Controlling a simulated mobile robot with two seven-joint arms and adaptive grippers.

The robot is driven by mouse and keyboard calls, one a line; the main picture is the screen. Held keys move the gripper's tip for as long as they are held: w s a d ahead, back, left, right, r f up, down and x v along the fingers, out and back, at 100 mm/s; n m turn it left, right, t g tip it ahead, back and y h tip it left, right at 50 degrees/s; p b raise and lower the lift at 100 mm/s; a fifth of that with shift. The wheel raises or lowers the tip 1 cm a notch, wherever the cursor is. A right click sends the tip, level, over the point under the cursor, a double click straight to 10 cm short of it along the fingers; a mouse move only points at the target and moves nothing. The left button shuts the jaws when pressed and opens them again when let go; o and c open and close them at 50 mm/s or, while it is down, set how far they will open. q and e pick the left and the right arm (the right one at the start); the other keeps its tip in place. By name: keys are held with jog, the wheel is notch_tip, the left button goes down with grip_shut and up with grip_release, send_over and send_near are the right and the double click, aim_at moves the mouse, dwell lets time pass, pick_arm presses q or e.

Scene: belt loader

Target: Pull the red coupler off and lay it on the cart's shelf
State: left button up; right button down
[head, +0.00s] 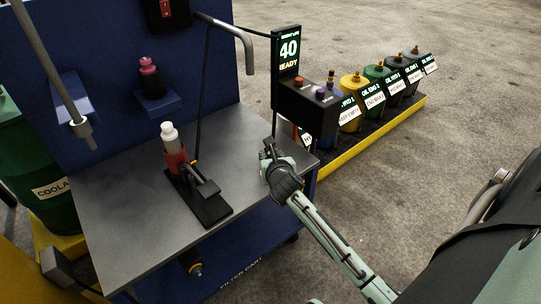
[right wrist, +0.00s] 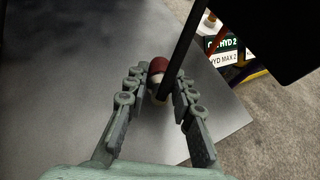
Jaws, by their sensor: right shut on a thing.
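My right gripper (head: 268,150) is low over the right end of the cart's grey shelf (head: 110,215). In the right wrist view, its fingers (right wrist: 160,82) are closed around the red coupler (right wrist: 158,65), which has a pale band below the red part. A thin dark post crosses beside the coupler and hides part of it. Whether the coupler touches the shelf is not clear. In the head view, the gripper mostly hides the coupler. My left gripper is not in view.
A black stand (head: 213,212) with a red and white device (head: 172,150) is on the shelf's middle. The display (head: 288,53) and black button box (head: 308,105) stand close beyond my right gripper. Several labelled drums (head: 352,88) line the right. The shelf's front left is clear.

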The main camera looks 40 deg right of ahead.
jog(key=c, duration=1.2)
grip_release()
jog(key=v, duration=1.2)
